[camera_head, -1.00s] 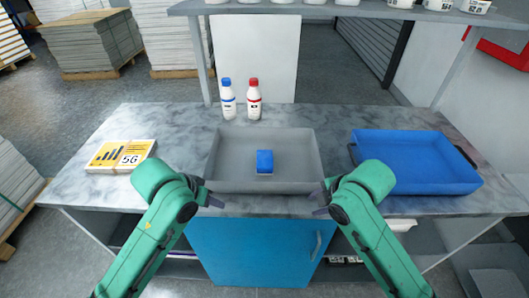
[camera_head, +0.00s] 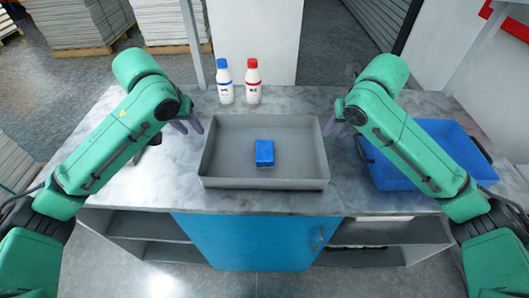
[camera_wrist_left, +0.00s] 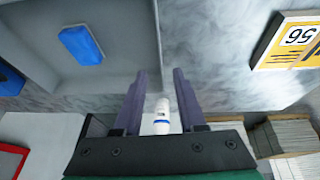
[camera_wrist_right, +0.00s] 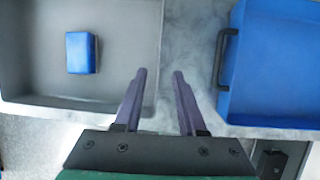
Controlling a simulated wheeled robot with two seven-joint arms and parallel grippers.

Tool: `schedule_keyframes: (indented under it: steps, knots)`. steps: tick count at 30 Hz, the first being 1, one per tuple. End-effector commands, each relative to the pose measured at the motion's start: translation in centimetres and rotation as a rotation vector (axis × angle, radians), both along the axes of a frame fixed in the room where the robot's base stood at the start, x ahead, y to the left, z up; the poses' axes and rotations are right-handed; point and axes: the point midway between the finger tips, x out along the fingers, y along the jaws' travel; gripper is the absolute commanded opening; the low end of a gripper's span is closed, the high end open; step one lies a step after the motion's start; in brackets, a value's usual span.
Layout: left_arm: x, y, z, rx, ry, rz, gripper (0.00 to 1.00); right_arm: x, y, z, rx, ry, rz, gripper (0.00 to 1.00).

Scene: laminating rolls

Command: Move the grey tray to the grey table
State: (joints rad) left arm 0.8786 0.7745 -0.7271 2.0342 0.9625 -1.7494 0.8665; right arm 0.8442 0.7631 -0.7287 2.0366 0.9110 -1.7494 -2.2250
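The grey tray (camera_head: 225,183) sits on the marbled grey table (camera_head: 300,100), with a blue block (camera_head: 264,152) inside it. The tray also shows in the left wrist view (camera_wrist_left: 110,20) and the right wrist view (camera_wrist_right: 120,60). My left gripper (camera_head: 192,124) is open and empty, just outside the tray's left side. My right gripper (camera_head: 334,124) is open and empty, just outside the tray's right side. In the wrist views the fingers of the left gripper (camera_wrist_left: 160,72) and right gripper (camera_wrist_right: 159,72) stand apart with nothing between them.
A blue-capped bottle (camera_head: 225,82) and a red-capped bottle (camera_head: 253,82) stand behind the tray. A blue tray (camera_head: 395,180) with black handles is at the right, partly hidden by my right arm. A yellow and white pack (camera_wrist_left: 290,40) lies on the table at the left.

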Motion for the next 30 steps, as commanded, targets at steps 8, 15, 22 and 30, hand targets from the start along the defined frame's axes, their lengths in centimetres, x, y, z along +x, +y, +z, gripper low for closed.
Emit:
schedule_keyframes:
  steps: [8,15,22,30]
  knots:
    - [2.1,-0.3,-5.3,0.001,0.004,0.001,0.40,2.1,0.3,-5.3,0.001,0.004,-0.001,0.40]
    - [3.9,-0.7,-9.5,0.001,0.002,-0.001,0.40,3.9,0.5,-9.5,0.000,0.003,-0.001,0.40]
    - [4.7,-0.8,-11.4,0.000,0.000,-0.001,0.40,4.7,0.6,-11.4,-0.001,0.000,0.000,0.40]
    - [4.7,-0.8,-11.5,0.000,-0.001,-0.001,0.32,4.8,0.6,-11.5,0.000,0.000,0.001,0.32]
